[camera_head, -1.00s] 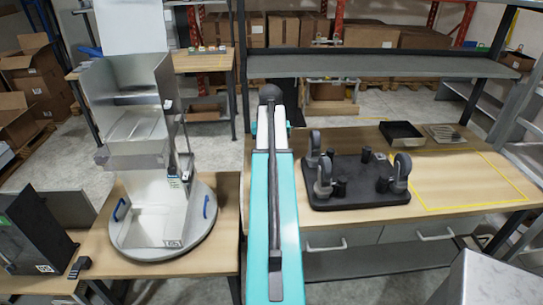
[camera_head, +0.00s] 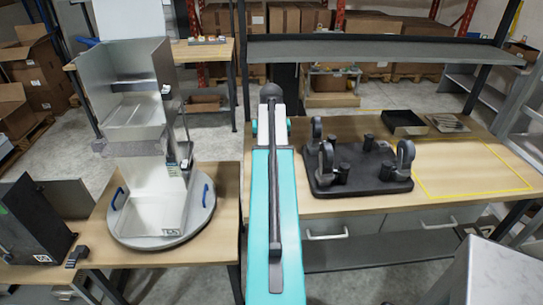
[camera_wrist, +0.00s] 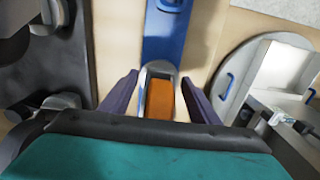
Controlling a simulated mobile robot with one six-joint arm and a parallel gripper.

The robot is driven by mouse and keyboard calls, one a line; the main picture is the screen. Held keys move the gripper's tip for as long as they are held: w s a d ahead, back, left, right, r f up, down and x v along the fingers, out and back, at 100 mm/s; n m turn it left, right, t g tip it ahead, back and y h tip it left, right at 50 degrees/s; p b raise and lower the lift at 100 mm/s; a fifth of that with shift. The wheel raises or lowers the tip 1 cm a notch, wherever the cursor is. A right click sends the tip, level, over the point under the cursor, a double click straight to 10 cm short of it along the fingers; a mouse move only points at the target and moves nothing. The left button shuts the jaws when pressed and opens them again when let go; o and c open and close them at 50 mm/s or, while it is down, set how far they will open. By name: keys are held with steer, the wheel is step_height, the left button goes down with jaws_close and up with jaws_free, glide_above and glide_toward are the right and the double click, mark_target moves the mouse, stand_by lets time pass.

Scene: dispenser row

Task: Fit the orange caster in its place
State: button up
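The orange caster (camera_wrist: 161,99) shows in the wrist view as an orange block in a grey frame, at the near end of a blue strip (camera_wrist: 166,35). My gripper (camera_wrist: 160,80) is open, with one dark finger on each side of the caster and a gap to it on both sides. In the head view my teal arm hides the gripper and the orange caster. A black base plate (camera_head: 355,185) lies on the bench to the right of the arm. Several grey casters stand on it, among them one at its right side (camera_head: 405,158), along with short black posts.
A metal dispenser (camera_head: 140,120) stands on a round turntable (camera_head: 205,215) to the left. A black tray (camera_head: 403,124) and a grey slatted piece (camera_head: 447,123) lie behind the plate. A yellow outline on the right bench encloses free room. A shelf (camera_head: 380,52) spans above.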

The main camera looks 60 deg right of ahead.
steer(key=c, duration=1.2)
steer(key=shift+r, duration=0.5)
steer(key=r, duration=0.2)
steer(key=shift+w+a+r+p, duration=0.1)
steer(key=shift+w+r+p, duration=0.15)
steer(key=shift+r+p, duration=0.15)
steer(key=w+a+f+n+b, duration=0.2)
steer(key=w+a+n, duration=0.2)
steer(key=w+a, duration=0.75)
steer(key=w+a+f+n+b, duration=0.2)
steer(key=w+a+n, duration=0.2)
steer(key=w+a, duration=0.75)
steer(key=w+a+f+n+b, duration=0.1)
steer(key=a+n, duration=0.2)
steer(key=a, duration=0.8)
steer(key=w+a+n+b, duration=0.1)
steer(key=a+n, duration=0.1)
steer(key=a, duration=0.9)
steer(key=w+a+f+n, duration=0.1)
steer(key=a+n, duration=0.2)
steer(key=a, duration=0.8)
steer(key=shift+w+a+f+n+b, duration=0.25)
steer(key=shift+a+f+n+b, duration=0.05)
steer(key=shift+a+f+b, duration=0.1)
